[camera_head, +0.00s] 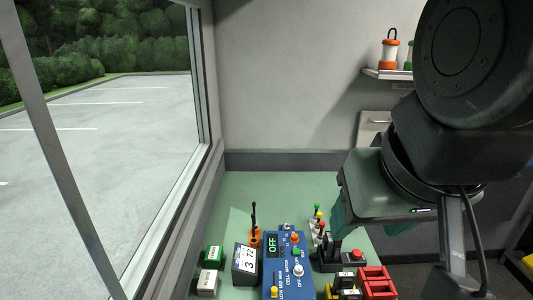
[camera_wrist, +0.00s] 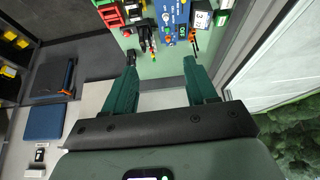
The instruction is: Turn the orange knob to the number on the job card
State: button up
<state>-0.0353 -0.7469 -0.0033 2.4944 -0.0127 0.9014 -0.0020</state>
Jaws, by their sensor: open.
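The blue panel (camera_head: 283,262) lies on the green bench, with an OFF display and a "CELL WATCH" label. A small orange knob (camera_head: 295,237) is near its far right corner; its pointer is too small to read. A dark block with a white face (camera_head: 246,260) stands left of the panel and reads about "3 72"; I cannot tell if it is the job card. My gripper (camera_head: 340,226) hangs right of the panel, above the bench. In the wrist view my gripper (camera_wrist: 159,62) has its green fingers wide apart and empty. The blue panel (camera_wrist: 172,15) lies beyond the fingertips.
A black lever on an orange base (camera_head: 254,231) stands behind the white-faced block. Green and white boxes (camera_head: 211,262) are at the left. Coloured-knob levers, a red-button box (camera_head: 352,257) and a red crate (camera_head: 376,283) crowd the right. The bench's far left is clear.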

jog(key=shift+c, duration=0.5)
jog(key=shift+w, duration=0.15)
jog(key=shift+c, duration=0.2)
jog(key=n+g, duration=0.6)
jog(key=n, duration=0.3)
send_over(295, 235)
notch_tip(295, 235, down, 28)
notch_tip(295, 235, down, 11)
